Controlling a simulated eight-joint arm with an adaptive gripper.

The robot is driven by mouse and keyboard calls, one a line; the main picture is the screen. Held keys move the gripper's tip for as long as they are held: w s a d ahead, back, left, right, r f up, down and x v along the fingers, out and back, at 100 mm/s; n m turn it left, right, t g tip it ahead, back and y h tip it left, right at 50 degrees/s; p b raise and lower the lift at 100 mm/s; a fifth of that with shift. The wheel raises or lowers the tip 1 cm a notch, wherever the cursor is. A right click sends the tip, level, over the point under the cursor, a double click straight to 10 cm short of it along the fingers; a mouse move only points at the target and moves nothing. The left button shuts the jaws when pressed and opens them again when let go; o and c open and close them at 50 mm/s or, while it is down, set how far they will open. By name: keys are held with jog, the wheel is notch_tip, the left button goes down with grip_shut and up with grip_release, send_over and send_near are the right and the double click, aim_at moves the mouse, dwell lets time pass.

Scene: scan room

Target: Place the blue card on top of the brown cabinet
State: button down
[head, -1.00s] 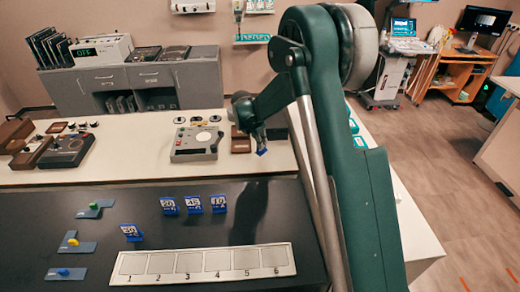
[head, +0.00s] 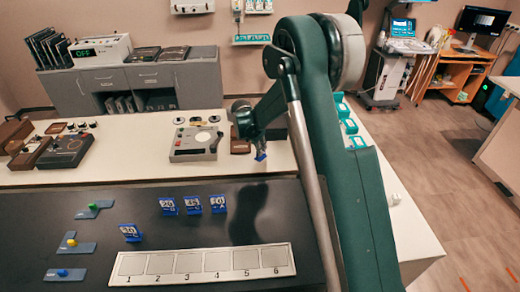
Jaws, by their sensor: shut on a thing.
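My gripper (head: 260,148) hangs over the white bench, at the lower end of my green arm, and is shut on a small blue card (head: 261,157). The card shows just below the fingertips; whether it touches the bench is too small to tell. Several other blue cards with white numbers stand on the black panel: three in a row, including the leftmost (head: 168,206), and one lower down (head: 130,233). An orange-brown wooden cabinet (head: 446,68) stands on the floor at the back right, well away from my gripper. A small dark brown box (head: 240,144) lies on the bench just left of my gripper.
A white strip with numbered squares (head: 204,263) lies on the black panel (head: 300,215). A grey device (head: 196,145) sits on the bench left of my gripper. Grey cabinets (head: 150,85) stand behind.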

jog(key=shift+f, duration=0.15)
jog(key=c, duration=2.6)
grip_release()
jog(key=shift+o, duration=0.2)
jog(key=shift+r, duration=0.25)
jog(key=v, duration=1.2)
jog(key=shift+p, duration=0.4)
jog(key=shift+f, duration=0.1)
